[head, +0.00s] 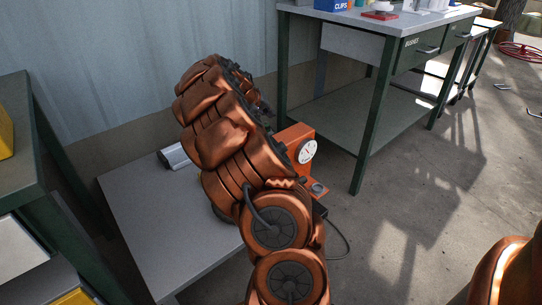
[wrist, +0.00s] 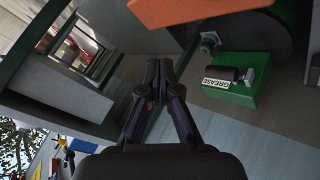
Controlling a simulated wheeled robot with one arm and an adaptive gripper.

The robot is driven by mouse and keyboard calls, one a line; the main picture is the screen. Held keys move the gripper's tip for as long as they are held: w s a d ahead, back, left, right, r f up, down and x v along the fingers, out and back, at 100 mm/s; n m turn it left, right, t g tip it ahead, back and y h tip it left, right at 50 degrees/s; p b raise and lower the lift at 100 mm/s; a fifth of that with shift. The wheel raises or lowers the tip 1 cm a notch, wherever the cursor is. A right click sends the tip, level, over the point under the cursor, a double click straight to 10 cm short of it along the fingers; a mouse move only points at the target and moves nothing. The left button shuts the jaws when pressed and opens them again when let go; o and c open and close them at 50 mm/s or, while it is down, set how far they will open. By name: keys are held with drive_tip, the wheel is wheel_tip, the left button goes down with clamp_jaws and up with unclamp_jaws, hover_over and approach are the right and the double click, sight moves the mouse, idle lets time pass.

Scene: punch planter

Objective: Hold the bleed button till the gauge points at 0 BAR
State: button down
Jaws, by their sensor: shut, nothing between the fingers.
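An orange machine (head: 295,134) stands on the grey bench, partly hidden by my copper arm. Its white round gauge (head: 307,151) faces right; the needle is too small to read. A small round grey part (head: 318,188) sits low on the orange base below the gauge; I cannot tell whether it is the bleed button. In the wrist view my gripper (wrist: 159,66) is shut and empty, its fingertips together. An orange surface (wrist: 190,9) lies above and beyond the fingertips, with no contact visible. In the head view my gripper is hidden behind my arm.
A green box labelled GREASE (wrist: 236,80) is right of my gripper. The grey bench (head: 140,205) has free room at its left. A green-legged table (head: 372,25) stands behind right. A dark green shelf (head: 25,130) is at left. Open concrete floor (head: 430,190) lies right.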

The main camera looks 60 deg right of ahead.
drive_tip(key=shift+w+d+f, duration=0.15)
drive_tip(key=shift+d+f, duration=0.4)
drive_tip(key=shift+f, duration=0.15)
drive_tip(key=shift+f+b, duration=2.35)
drive_tip(key=shift+f, duration=2.1)
drive_tip(key=shift+f, duration=0.1)
drive_tip(key=shift+f+b, duration=0.3)
drive_tip(key=shift+f+b, duration=0.3)
drive_tip(key=shift+f, duration=0.1)
idle(2.1)
